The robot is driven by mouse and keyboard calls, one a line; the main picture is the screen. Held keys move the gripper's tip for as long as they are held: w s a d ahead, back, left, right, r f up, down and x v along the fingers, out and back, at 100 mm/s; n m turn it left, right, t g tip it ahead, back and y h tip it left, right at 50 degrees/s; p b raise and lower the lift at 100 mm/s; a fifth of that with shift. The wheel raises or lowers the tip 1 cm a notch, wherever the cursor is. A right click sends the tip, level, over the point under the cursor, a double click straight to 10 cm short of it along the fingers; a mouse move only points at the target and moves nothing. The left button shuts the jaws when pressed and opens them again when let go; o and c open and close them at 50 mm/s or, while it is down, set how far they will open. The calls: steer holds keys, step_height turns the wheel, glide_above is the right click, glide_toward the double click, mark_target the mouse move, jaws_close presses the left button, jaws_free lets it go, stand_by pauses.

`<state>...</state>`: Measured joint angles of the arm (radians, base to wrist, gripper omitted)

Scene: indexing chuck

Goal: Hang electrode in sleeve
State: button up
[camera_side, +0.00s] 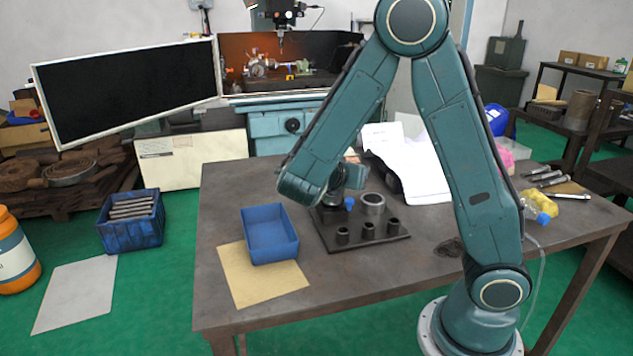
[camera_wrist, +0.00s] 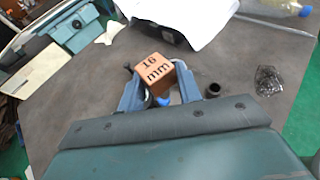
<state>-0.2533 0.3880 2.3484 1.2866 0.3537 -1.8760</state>
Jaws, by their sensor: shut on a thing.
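The electrode is a copper-coloured block (camera_wrist: 153,68) marked "16 mm". It sits between the two fingers of my gripper (camera_wrist: 157,88), which is shut on it. In the side view my gripper (camera_side: 346,182) points down over the back left of a dark plate (camera_side: 380,241). A small blue piece (camera_side: 349,203) shows just below it; it also shows under the block in the wrist view (camera_wrist: 163,101). The plate carries a wide grey sleeve (camera_side: 373,204) and several smaller dark sleeves (camera_side: 367,231) along its front. I cannot tell whether the electrode's lower end is inside a sleeve.
An open blue tray (camera_side: 270,236) stands on a tan sheet (camera_side: 240,274) left of the plate. White paper (camera_side: 425,178) lies behind, and a yellow item (camera_side: 549,204) and metal bars (camera_side: 548,178) lie at the right. The front of the table is clear.

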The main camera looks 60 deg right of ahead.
steer(key=s+r+m+g, duration=0.1)
steer(key=s+m+g, duration=0.3)
steer(key=s, duration=0.1)
glide_above(372, 225)
steer(key=a, duration=0.1)
step_height(372, 225, down, 4)
steer(key=shift+w+a+f+y, duration=0.1)
steer(key=shift+w+f+y, duration=0.15)
steer(key=shift+f, duration=0.5)
steer(key=shift+f, duration=0.2)
steer(key=shift+f, duration=2.45)
steer(key=shift+f, duration=1.55)
steer(key=o, duration=1.2)
steer(key=shift+a, duration=0.1)
